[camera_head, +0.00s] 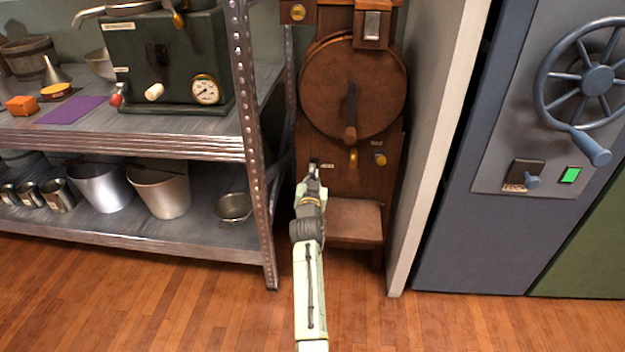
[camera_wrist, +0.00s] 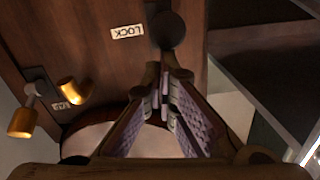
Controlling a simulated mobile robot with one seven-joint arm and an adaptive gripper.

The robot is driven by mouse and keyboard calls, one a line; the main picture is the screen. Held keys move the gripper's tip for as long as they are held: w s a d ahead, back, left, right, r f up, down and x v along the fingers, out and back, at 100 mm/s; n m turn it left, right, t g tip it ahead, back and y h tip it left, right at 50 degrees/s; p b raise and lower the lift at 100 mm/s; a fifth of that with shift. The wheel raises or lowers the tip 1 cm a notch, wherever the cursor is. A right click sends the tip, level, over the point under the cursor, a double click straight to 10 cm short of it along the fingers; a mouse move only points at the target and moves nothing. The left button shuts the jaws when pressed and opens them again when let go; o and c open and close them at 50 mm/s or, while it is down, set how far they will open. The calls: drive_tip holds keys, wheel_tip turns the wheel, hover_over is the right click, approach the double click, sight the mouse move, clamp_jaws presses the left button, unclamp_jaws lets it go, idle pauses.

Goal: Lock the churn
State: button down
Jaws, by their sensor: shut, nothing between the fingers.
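In the wrist view a white label reading LOCK (camera_wrist: 128,31) sits on the wooden panel, beside a dark round knob (camera_wrist: 169,30). My gripper (camera_head: 314,166) is at the left of the churn's lower front. Its fingers (camera_wrist: 163,78) are shut and empty, with the tips just short of the knob in the wrist picture; contact cannot be told. The gripper hides the knob in the head view.
Two brass fittings, one (camera_head: 353,156) and another (camera_head: 380,159), are right of the gripper. A wooden step (camera_head: 355,215) juts out below. A metal shelf (camera_head: 190,240) with buckets stands close left. A white partition (camera_head: 440,110) and a blue wheeled cabinet (camera_head: 470,230) stand right.

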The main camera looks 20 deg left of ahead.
drive_tip(key=f+b, duration=0.1)
drive_tip(key=b, duration=0.2)
drive_tip(key=shift+s+d+f+t+b, duration=0.1)
drive_tip(key=shift+s+f+t+b, duration=0.1)
drive_tip(key=shift+f+t+b, duration=0.2)
drive_tip(key=shift+f, duration=0.1)
drive_tip(key=shift+f+b, duration=0.45)
drive_tip(key=shift+b, duration=0.3)
drive_tip(key=shift+s, duration=0.1)
